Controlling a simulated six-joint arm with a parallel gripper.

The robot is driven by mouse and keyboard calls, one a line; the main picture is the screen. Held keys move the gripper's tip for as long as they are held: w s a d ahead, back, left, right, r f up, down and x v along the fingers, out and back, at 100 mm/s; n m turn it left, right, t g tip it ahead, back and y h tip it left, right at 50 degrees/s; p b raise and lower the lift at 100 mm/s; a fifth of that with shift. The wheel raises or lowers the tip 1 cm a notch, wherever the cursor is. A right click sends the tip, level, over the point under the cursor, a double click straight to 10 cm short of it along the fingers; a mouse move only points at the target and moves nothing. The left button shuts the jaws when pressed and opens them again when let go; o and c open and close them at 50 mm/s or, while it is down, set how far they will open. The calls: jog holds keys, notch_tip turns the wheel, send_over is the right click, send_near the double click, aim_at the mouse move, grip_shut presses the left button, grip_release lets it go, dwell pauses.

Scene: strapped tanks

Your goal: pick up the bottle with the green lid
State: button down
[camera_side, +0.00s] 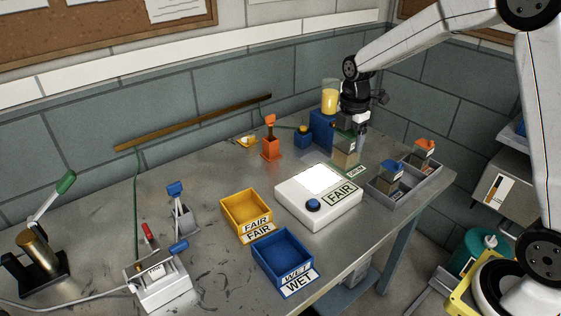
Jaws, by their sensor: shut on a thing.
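The bottle with the green lid (345,157) stands upright near the back right of the bench, behind the white box with the FAIR label. My gripper (350,135) points down from above and is shut on this bottle near its top. The fingers partly cover the green lid. I cannot tell whether the bottle's base touches the surface below it.
A grey tray (409,201) to the right holds a blue-lidded bottle (388,178) and an orange-lidded bottle (424,151). The white FAIR box (290,206) is in front. A blue block (321,131) and yellow-filled beaker (330,100) stand close behind. Yellow (239,219) and blue (268,262) bins sit front left.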

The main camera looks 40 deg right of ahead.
jog(key=shift+s+a+r, duration=0.1)
jog(key=shift+s+r, duration=0.25)
jog(key=shift+s, duration=0.3)
jog(key=shift+s+a+r, duration=0.1)
jog(key=shift+s+r, duration=0.2)
jog(key=shift+s, duration=0.35)
jog(key=w+a+f+m, duration=0.1)
jog(key=a+f+m, duration=0.1)
jog(key=a+m, duration=0.7)
jog(key=w+a+f+m, duration=0.2)
jog(key=a+m, duration=0.7)
jog(key=m, duration=0.1)
jog(key=shift+w, duration=0.15)
jog(key=shift+a, duration=0.1)
